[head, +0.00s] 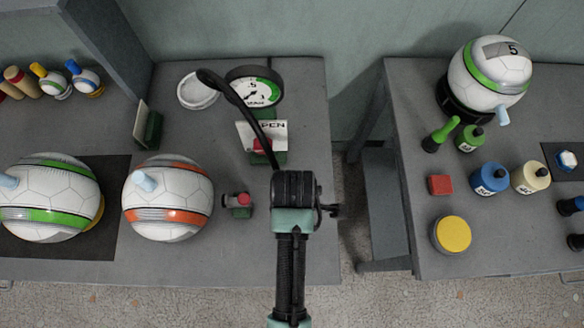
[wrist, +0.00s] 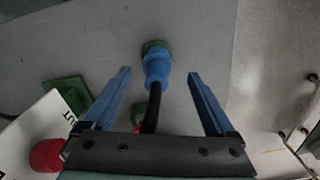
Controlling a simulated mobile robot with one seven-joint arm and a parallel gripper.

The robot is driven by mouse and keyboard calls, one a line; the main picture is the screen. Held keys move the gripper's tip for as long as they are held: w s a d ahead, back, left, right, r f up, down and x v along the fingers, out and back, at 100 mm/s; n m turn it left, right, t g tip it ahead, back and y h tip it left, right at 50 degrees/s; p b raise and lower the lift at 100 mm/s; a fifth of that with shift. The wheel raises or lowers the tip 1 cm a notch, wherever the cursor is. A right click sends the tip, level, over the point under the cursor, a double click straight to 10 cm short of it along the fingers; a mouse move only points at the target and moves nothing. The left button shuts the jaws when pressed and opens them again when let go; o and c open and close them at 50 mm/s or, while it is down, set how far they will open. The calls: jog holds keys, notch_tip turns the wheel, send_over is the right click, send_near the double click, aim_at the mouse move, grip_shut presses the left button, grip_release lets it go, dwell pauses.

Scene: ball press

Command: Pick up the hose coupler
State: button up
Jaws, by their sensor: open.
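The hose coupler (wrist: 157,68) is a blue stepped piece at the end of a black hose (wrist: 151,110) in the wrist view. Its far end sits at a round green piece (wrist: 156,46). My gripper (wrist: 160,75) is open, with one blue finger on each side of the coupler and a gap on both sides.
A small red-topped green fixture (head: 238,200) and an orange-banded ball (head: 167,198) lie left. The bench edge and a floor gap are to the right.

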jog(key=shift+w+f, duration=0.1)
jog(key=shift+f, duration=0.65)
jog(key=shift+w+a+f, duration=0.15)
jog(key=shift+f, duration=2.45)
jog(key=shift+c, duration=0.2)
grip_shut()
